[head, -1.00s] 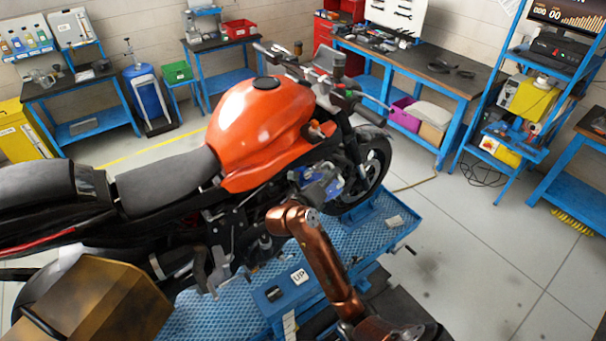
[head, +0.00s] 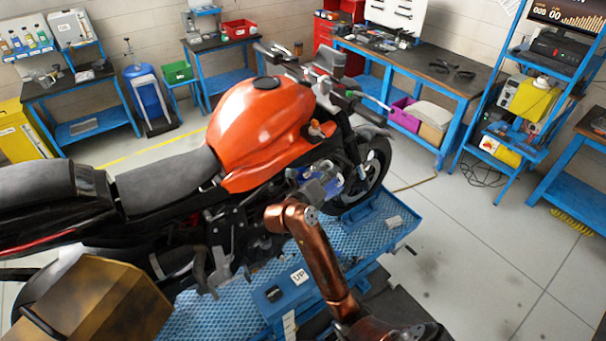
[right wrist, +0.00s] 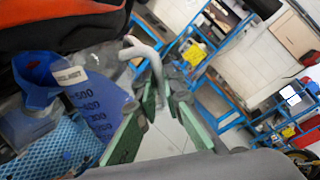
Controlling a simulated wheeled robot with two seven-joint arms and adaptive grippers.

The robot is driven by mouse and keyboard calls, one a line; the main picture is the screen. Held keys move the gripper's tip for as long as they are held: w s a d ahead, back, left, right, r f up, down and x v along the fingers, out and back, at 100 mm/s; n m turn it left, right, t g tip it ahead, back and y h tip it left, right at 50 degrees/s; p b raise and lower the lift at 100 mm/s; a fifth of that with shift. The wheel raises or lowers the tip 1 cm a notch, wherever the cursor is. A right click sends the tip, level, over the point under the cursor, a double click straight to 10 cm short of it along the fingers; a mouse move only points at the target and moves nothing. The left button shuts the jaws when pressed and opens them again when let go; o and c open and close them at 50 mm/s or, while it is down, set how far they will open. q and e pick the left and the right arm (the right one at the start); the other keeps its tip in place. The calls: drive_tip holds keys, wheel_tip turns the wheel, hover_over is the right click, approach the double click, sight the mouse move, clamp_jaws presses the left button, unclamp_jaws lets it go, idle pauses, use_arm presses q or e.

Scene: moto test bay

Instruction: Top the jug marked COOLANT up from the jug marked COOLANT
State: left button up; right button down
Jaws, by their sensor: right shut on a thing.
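In the right wrist view my right gripper (right wrist: 160,80) has its green-padded fingers closed on the pale curved handle (right wrist: 143,52) of a clear jug. This jug (right wrist: 95,108) has blue liquid, scale marks and a label that seems to read COOLANT; it looks tilted in that view. Beside it at the left is another blue and clear vessel (right wrist: 36,78), partly cut off, whose marking I cannot read. In the head view the blue and clear shapes (head: 330,182) are small, close together beside the motorcycle's engine, and hard to separate. My left gripper is not in view.
The orange motorcycle (head: 262,125) stands close behind the jugs, on a blue lift table (head: 375,238) with a textured top. Workbenches (head: 420,75) and a blue rack (head: 490,110) stand along the back and right.

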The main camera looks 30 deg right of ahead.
sight(341, 190)
drive_tip(key=shift+w+a+r+n+g, duration=0.15)
drive_tip(key=shift+w+r+n, duration=0.3)
drive_tip(key=shift+r, duration=0.1)
drive_tip(key=shift+w+a+r+n+g, duration=0.1)
drive_tip(key=shift+w+r+n+g, duration=0.05)
drive_tip(key=shift+w+r+n, duration=0.3)
idle(4.2)
drive_tip(key=shift+s, duration=0.1)
